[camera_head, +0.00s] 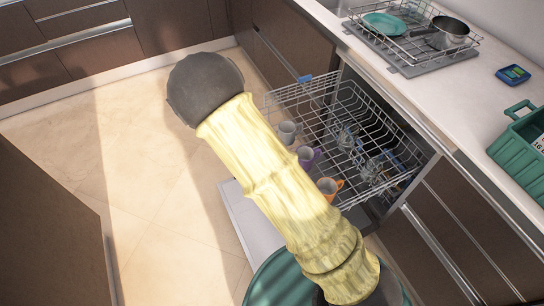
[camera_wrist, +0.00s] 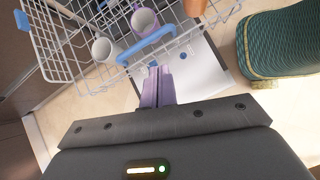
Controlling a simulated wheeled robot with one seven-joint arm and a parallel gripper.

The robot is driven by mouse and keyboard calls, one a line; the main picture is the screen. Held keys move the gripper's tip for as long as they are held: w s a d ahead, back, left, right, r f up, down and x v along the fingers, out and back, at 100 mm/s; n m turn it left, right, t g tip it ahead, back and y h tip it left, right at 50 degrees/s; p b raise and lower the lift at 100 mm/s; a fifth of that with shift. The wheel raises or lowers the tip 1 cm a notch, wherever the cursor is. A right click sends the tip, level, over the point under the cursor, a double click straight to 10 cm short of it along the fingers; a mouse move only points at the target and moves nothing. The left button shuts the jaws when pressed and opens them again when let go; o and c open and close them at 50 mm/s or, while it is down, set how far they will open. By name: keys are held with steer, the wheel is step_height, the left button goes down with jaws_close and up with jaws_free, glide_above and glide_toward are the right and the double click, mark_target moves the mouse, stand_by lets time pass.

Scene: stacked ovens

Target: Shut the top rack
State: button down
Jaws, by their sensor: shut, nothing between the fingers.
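The top rack (camera_head: 285,97) is a grey wire basket pulled out of the dishwasher under the counter. It holds a grey mug (camera_head: 287,131), a purple mug (camera_head: 308,157), an orange mug (camera_head: 329,187) and clear glasses. In the wrist view the rack (camera_wrist: 62,62) shows its front edge with a blue handle (camera_wrist: 146,46). My gripper (camera_wrist: 158,72) is shut and empty, its purplish fingertips close to the blue handle. I cannot tell whether they touch it. In the head view my gripper is hidden behind my yellow-sleeved arm.
The dishwasher door (camera_head: 250,228) lies open below the rack. On the counter are a dish drainer (camera_head: 400,62) with a teal plate (camera_head: 384,24) and a pot (camera_head: 449,33), a small blue device (camera_head: 513,74) and a green crate (camera_head: 518,145). Floor at the left is clear.

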steer(key=w+a+f+n+t+h+b, duration=0.1)
steer(key=a+f+n+t, duration=0.1)
steer(key=a+f+n, duration=0.1)
steer(key=a+f, duration=0.1)
steer(key=a, duration=0.1)
steer(key=shift+a+f+n+h, duration=0.3)
steer(key=shift+f+n+h, duration=0.05)
steer(key=shift+n+h, duration=0.05)
steer(key=shift+w+d, duration=0.1)
steer(key=d+r+b+x, duration=0.1)
steer(key=r+x, duration=0.1)
steer(key=x, duration=1)
steer(key=shift+w+d, duration=0.45)
steer(key=shift+d, duration=0.05)
steer(key=shift+d, duration=0.1)
